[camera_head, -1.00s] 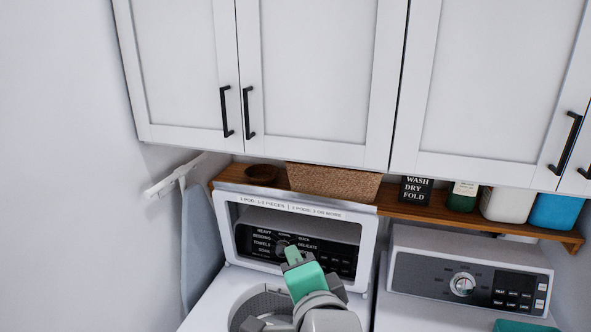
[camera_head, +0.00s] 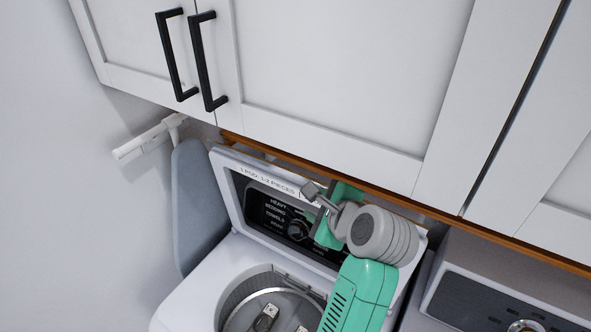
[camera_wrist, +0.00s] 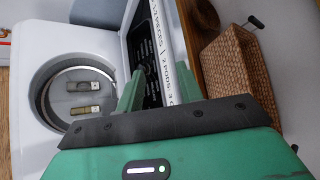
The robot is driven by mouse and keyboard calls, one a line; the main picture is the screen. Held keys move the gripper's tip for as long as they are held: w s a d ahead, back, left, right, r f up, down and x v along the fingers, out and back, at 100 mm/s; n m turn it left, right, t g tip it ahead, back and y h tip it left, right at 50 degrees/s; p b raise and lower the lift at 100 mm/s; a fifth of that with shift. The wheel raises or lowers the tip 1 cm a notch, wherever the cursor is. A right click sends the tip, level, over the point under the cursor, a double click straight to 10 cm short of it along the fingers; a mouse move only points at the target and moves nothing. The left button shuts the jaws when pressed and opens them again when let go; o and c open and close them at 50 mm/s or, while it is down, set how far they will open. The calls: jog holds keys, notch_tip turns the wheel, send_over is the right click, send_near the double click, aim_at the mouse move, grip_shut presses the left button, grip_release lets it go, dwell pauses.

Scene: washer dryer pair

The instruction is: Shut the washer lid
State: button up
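The washer lid (camera_head: 228,178) stands raised at the back of the white washer (camera_head: 195,292). It is a white frame around a dark window, with a printed label along its top edge. The washer's drum opening (camera_head: 265,300) is uncovered. My gripper (camera_head: 333,212) is at the lid's upper edge, right of the label's middle, and hides part of it. In the wrist view, my green fingers (camera_wrist: 160,85) are apart, with the labelled lid edge (camera_wrist: 158,50) running between them. I cannot tell whether either finger touches the lid.
White cabinets (camera_head: 330,90) with black handles hang close above the lid. A wooden shelf behind it holds a wicker basket (camera_wrist: 238,75), right of my gripper in the wrist view. An ironing board (camera_head: 200,210) stands left. The dryer's control panel (camera_head: 490,305) is at right.

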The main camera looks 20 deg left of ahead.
jog(key=p, duration=0.1)
send_near(291, 174)
jog(key=x, duration=0.5)
jog(key=shift+s, duration=0.1)
jog(key=x, duration=0.2)
jog(key=shift+w+a+f, duration=0.1)
jog(key=shift+w+a, duration=0.1)
jog(key=shift+w, duration=0.1)
jog(key=shift+w+a+f, duration=0.3)
jog(key=shift+c, duration=0.4)
grip_shut()
